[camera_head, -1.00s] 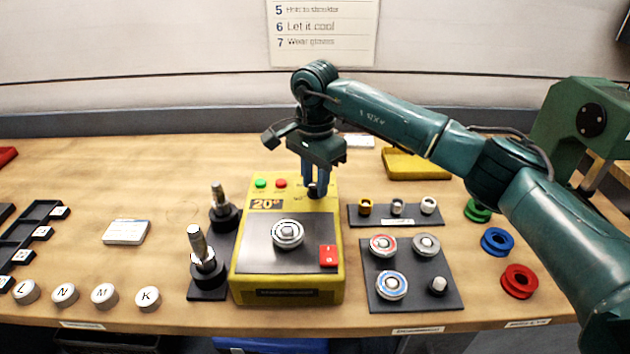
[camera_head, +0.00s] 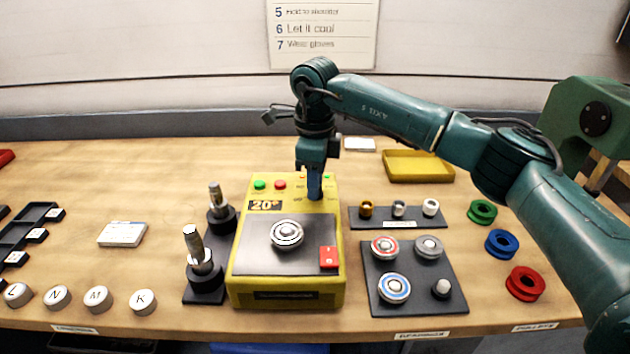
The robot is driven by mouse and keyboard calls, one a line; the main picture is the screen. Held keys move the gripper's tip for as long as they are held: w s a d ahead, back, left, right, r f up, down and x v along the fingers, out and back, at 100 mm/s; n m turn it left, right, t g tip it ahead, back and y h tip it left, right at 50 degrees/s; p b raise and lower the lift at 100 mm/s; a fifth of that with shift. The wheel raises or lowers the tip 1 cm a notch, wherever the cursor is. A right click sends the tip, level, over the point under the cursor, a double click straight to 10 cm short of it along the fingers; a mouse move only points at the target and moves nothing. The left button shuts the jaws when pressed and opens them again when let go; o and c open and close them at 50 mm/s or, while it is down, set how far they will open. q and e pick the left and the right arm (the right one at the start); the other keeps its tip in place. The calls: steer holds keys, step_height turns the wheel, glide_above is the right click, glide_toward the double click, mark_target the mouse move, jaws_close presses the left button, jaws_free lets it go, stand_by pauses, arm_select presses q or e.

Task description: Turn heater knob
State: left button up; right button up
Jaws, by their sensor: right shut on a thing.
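The yellow heater (camera_head: 290,293) stands at the front middle of the table. On its top are a green button, a red button, a "20°" display (camera_head: 265,205), a silver ringed disc (camera_head: 287,235) and a red block (camera_head: 328,257). My right gripper (camera_head: 314,194) points straight down at the heater's back right corner. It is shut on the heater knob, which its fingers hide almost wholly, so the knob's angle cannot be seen. My left gripper is not in view.
Two dark stands with metal posts (camera_head: 194,243) are close to the heater's left. A dark tray (camera_head: 448,305) with ringed parts and a rack of small rings (camera_head: 400,224) lie to its right. Coloured spools (camera_head: 501,243) and a yellow tray (camera_head: 420,178) stand further right.

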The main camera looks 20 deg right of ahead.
steer(key=m, duration=0.3)
steer(key=shift+m, duration=0.4)
steer(key=m, duration=0.3)
steer(key=shift+m+b, duration=0.3)
steer(key=shift+b, duration=0.05)
steer(key=m, duration=0.3)
steer(key=shift+m, duration=0.3)
steer(key=m, duration=0.4)
steer(key=shift+r+m, duration=0.1)
steer(key=shift+m, duration=0.2)
steer(key=m, duration=0.6)
steer(key=shift+b, duration=0.3)
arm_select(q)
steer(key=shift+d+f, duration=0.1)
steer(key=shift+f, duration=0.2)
arm_select(e)
steer(key=m, duration=0.6)
steer(key=shift+m, duration=0.3)
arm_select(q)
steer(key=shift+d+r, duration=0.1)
arm_select(e)
steer(key=o, duration=1)
